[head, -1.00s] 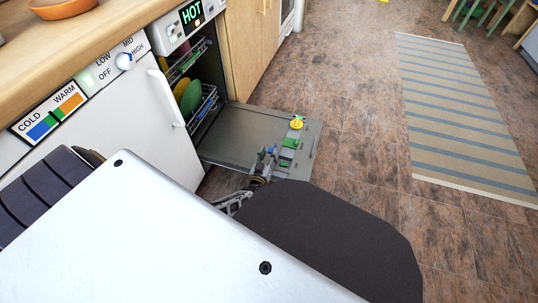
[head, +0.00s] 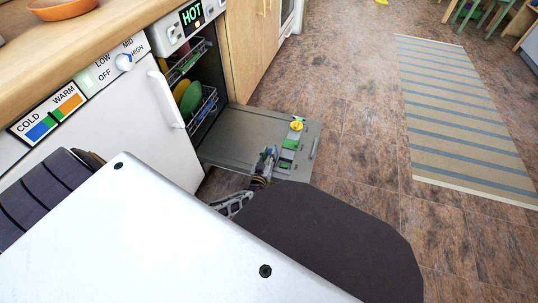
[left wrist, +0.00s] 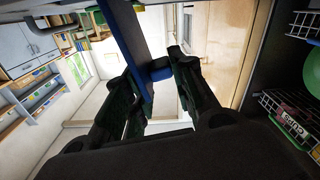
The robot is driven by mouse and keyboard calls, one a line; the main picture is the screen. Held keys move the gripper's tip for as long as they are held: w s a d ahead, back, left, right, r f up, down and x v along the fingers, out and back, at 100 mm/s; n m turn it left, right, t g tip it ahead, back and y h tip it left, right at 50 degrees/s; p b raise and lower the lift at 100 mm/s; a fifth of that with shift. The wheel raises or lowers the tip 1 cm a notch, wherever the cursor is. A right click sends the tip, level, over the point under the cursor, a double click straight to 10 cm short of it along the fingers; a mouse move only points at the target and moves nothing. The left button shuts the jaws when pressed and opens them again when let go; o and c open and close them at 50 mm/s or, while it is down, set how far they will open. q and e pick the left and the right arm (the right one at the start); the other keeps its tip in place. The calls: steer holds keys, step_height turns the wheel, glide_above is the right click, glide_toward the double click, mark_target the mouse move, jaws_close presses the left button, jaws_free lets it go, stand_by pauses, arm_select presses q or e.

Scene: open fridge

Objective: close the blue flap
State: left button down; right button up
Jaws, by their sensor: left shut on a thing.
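My left gripper (head: 267,161) reaches over the door's near edge. Its dark fingers (left wrist: 153,78) are shut on the flap's tab. The flap stands up from the door; its exact angle is hard to tell. My right gripper is out of view.
Racks with dishes (head: 190,98) are inside the dishwasher. The floor to the right is clear up to a striped rug (head: 465,120).

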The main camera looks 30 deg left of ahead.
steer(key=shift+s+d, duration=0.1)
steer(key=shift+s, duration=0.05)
arm_select(q)
steer(key=shift+d+r+m+p, duration=0.15)
steer(key=shift+d+m+p, duration=0.15)
steer(key=shift+m+p, duration=0.3)
steer(key=d+m, duration=0.1)
steer(key=d+m+p, duration=0.1)
steer(key=shift+w+r+m, duration=0.15)
steer(key=shift+w+m, duration=0.1)
steer(key=shift+m, duration=0.05)
steer(key=shift+w+d+m+p, duration=0.1)
steer(key=shift+d+m+p, duration=0.3)
steer(key=shift+m, duration=0.3)
steer(key=shift+w+d+f+m, duration=0.2)
steer(key=shift+d+m, duration=0.3)
steer(key=shift+m, duration=0.4)
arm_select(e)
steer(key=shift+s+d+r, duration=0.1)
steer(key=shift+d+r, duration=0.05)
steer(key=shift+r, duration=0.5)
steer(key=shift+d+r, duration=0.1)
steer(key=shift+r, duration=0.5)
